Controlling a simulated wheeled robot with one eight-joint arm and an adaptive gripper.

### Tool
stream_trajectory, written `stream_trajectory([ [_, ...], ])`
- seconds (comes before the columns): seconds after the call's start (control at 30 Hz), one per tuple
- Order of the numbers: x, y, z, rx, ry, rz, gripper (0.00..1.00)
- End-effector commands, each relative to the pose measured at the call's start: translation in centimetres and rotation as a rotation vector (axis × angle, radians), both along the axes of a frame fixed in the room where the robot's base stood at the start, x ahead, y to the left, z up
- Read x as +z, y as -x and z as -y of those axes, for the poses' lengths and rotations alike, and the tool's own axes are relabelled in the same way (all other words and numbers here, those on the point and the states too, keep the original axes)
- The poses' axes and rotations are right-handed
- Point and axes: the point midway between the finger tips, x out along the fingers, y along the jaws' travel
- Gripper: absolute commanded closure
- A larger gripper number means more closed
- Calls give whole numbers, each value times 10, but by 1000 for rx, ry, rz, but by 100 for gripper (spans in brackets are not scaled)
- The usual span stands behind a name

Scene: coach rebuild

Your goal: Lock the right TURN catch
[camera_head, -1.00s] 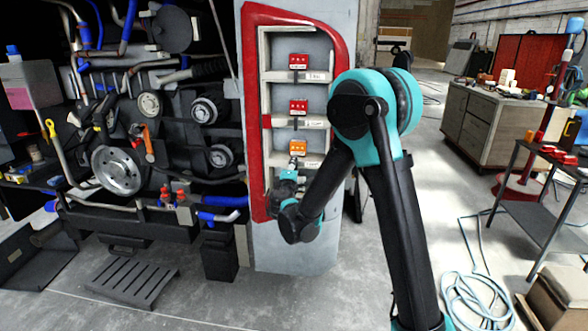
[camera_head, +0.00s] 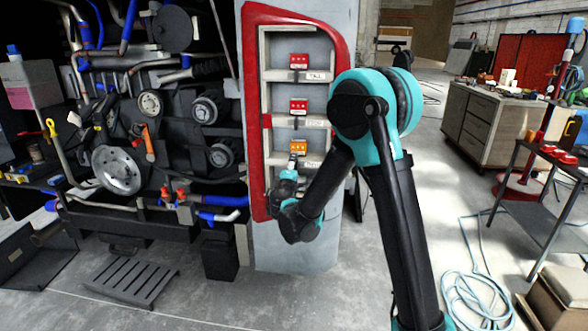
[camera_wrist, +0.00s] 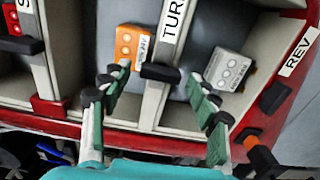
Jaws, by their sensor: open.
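The panel holds several lamp boxes. The orange TURN box (camera_wrist: 135,47) shows in the wrist view, and also in the head view (camera_head: 298,147). A dark bar-shaped catch (camera_wrist: 160,72) lies across the shelf lip at the foot of the TURN label (camera_wrist: 172,20). My gripper (camera_wrist: 157,80) is open, with its fingers on either side of this catch and apart from it. The left fingers are near the orange box, the right ones near the grey REV box (camera_wrist: 231,68). In the head view my gripper (camera_head: 290,168) is small, and contact cannot be told.
A red frame (camera_head: 251,100) edges the panel. Red boxes (camera_head: 299,61) sit on the upper shelves. A red catch (camera_wrist: 48,106) and an orange-and-black part (camera_wrist: 262,155) lie near the frame.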

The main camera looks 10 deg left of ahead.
Motion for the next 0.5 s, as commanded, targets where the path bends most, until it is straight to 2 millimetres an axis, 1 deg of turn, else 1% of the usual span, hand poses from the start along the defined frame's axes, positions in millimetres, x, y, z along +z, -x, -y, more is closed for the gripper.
stream_trajectory([
  [0.07,0,2,0,0,0,0,40],
  [0.17,0,10,-1,1,0,0,40],
  [0.27,0,26,-2,2,0,0,40],
  [0.5,0,76,-4,4,0,0,40],
])
